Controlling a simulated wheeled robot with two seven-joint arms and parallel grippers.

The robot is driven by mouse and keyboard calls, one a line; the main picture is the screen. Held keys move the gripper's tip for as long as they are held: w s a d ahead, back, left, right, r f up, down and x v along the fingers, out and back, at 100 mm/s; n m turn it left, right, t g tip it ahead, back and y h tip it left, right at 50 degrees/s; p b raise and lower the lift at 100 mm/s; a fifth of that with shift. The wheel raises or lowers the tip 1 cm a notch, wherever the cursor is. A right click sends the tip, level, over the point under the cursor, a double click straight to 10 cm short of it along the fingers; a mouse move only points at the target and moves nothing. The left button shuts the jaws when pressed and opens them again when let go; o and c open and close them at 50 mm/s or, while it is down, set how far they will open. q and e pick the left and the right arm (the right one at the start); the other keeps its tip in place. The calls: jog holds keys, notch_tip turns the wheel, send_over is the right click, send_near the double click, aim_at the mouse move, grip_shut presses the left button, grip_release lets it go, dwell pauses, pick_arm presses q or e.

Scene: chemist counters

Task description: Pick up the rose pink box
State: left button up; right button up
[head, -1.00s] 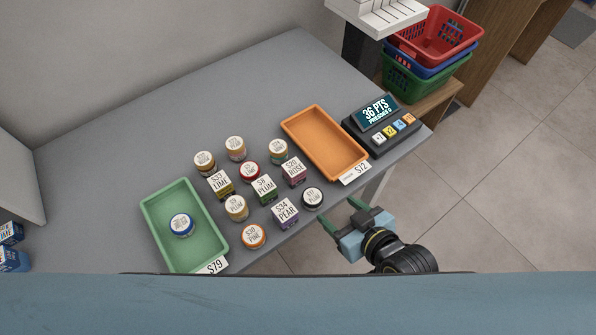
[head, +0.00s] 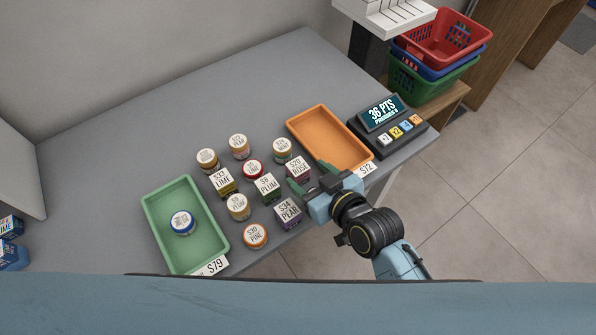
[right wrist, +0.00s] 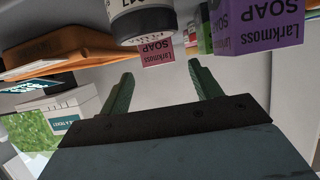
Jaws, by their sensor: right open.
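The rose pink box (head: 298,168), labelled ROSE on top, stands on the grey counter at the right edge of the group of jars and boxes. In the right wrist view the pink box (right wrist: 157,53) shows upside down between and beyond the fingers, partly covered by a dark-lidded jar (right wrist: 143,22). My right gripper (head: 308,178) is open and empty, its fingers pointing toward the box from the lower right; it also shows in the right wrist view (right wrist: 160,75). The dark-lidded jar is hidden by the gripper in the head view. My left gripper is not in view.
A purple PEAR box (head: 288,213) stands close below the gripper, a green PLUM box (head: 266,187) to its left. Several jars stand around. An orange tray (head: 318,117) lies behind, a green tray (head: 158,232) at left, a points terminal (head: 387,128) at right. The counter's back is clear.

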aim_at(300, 169)
jog(key=x, duration=0.3)
jog(key=shift+w+a+f, duration=0.2)
jog(key=shift+w, duration=0.1)
jog(key=c, duration=1.1)
